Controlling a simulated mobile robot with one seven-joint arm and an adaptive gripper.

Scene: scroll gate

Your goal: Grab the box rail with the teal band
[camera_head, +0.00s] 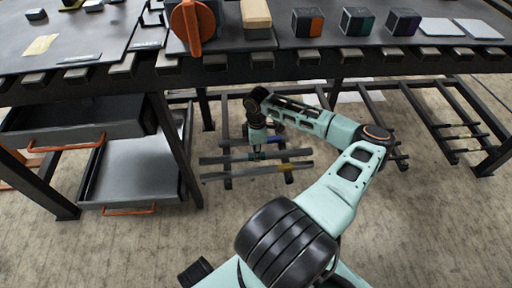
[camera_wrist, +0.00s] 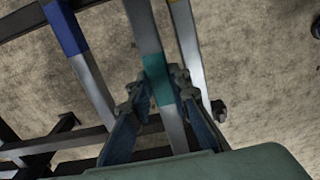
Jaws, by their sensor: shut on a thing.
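The box rail with the teal band (camera_wrist: 145,35) is a grey bar running from the top of the wrist view down between my fingers. Its teal band lies right at my fingertips. My gripper (camera_wrist: 158,84) has one finger on each side of this rail and is shut on it at the band. In the head view my gripper (camera_head: 257,153) points down onto the middle one of the low rails under the bench, and the rail (camera_head: 218,160) shows to its left. The fingers hide part of the band there.
A rail with a blue band (camera_wrist: 65,28) lies to the left, and a rail with a yellow band (camera_wrist: 186,38) lies close on the right. Dark rack bars cross below. The bench (camera_head: 330,68) overhangs behind my arm, and open drawers (camera_head: 130,170) stand at left.

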